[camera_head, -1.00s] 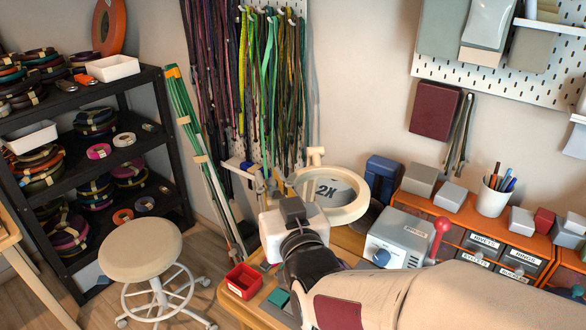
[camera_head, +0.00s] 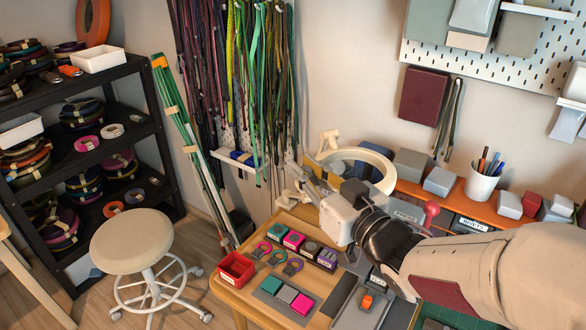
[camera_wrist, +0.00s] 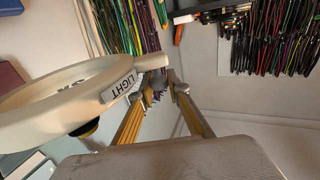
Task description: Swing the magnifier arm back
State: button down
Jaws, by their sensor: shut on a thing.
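The magnifier has a round cream ring (camera_head: 360,168) at the back of the bench, in front of the wall. In the wrist view its ring (camera_wrist: 50,100) fills the left side, with a LIGHT label (camera_wrist: 118,87) on its rim and a short cream handle (camera_wrist: 152,62) sticking out to the right. My gripper (camera_head: 313,172) is beside the ring's left side in the head view. In the wrist view its two yellow fingers (camera_wrist: 160,84) close together at the handle. The exact contact is partly hidden, and the lower magnifier arm is hidden.
The wooden bench (camera_head: 238,300) holds a red bin (camera_head: 236,268), several small coloured blocks and rings, and a grey tray. Cords (camera_head: 240,80) hang behind. A stool (camera_head: 131,240) stands left.

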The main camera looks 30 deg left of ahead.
jog(key=w+d+n+g+y, duration=0.1)
jog(key=w+d+n+g, duration=0.2)
jog(key=w+d, duration=0.4)
jog(key=shift+w+d+g, duration=0.2)
jog(key=shift+w+g, duration=0.4)
jog(key=shift+g, duration=0.2)
dwell(0.3)
jog(key=c, duration=1.9)
grip_release()
jog(key=s+d, duration=0.1)
jog(key=d, duration=1)
jog(key=shift+s+d, duration=0.4)
jog(key=shift+c, duration=0.4)
